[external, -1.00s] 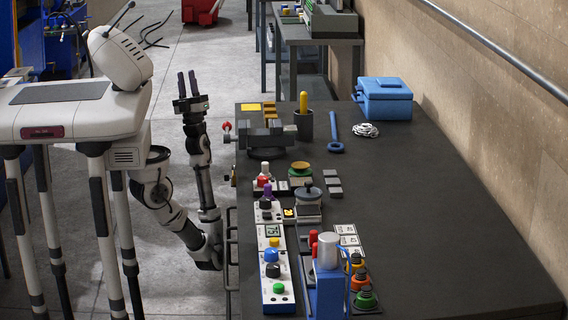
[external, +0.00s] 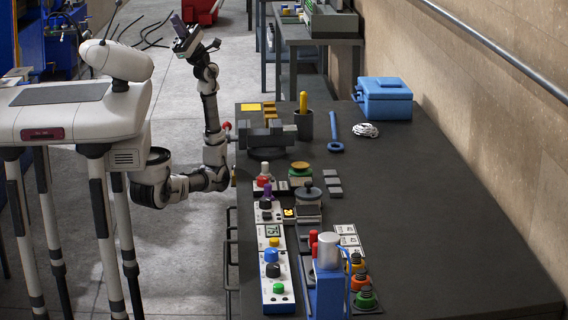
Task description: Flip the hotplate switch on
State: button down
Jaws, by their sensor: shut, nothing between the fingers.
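My gripper (external: 178,24) is raised high over the floor, left of the workbench's far end and well apart from everything on it. Its dark fingers point up and look shut and empty. A small device with a dark round top (external: 308,190) stands mid-bench, and a green unit with a brass-coloured round top (external: 300,168) stands just behind it. I cannot tell which is the hotplate. A long white control strip (external: 271,243) with coloured knobs runs along the bench's left edge. The hotplate switch is too small to make out.
The dark workbench (external: 440,220) is clear on its right side. A vise (external: 265,138), a cup with a yellow handle (external: 304,124), a blue wrench (external: 335,132) and a blue toolbox (external: 384,98) stand at the back. A blue press (external: 328,285) stands in front.

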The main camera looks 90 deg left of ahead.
jog(key=w+d+r+n+t+h+p, duration=0.1)
jog(key=w+d+r+n+t, duration=0.1)
jog(key=d+n+t, duration=0.4)
jog(key=w+d+r+n+t+h+p, duration=0.1)
jog(key=w+d+n+t, duration=0.15)
jog(key=d, duration=0.65)
jog(key=w+d+f+n+t+y, duration=0.1)
jog(key=w+d+f+t+y, duration=0.15)
jog(key=d+f+t, duration=0.4)
jog(key=w+d+f+n+t+y, duration=0.15)
jog(key=w+d+f, duration=0.25)
jog(key=d, duration=0.5)
jog(key=n+t+y+p, duration=0.3)
jog(key=t+y, duration=0.4)
jog(key=y, duration=0.8)
send_over(267, 215)
jog(key=a, duration=0.2)
notch_tip(267, 215, down, 23)
jog(key=shift+a+r, duration=0.1)
jog(key=shift+a, duration=0.05)
jog(key=f, duration=0.4)
jog(key=d+f+p, duration=0.1)
jog(key=f, duration=0.4)
jog(key=d+f+p, duration=0.1)
jog(key=f, duration=0.3)
jog(key=shift+d+f, duration=0.1)
jog(key=shift+f, duration=0.3)
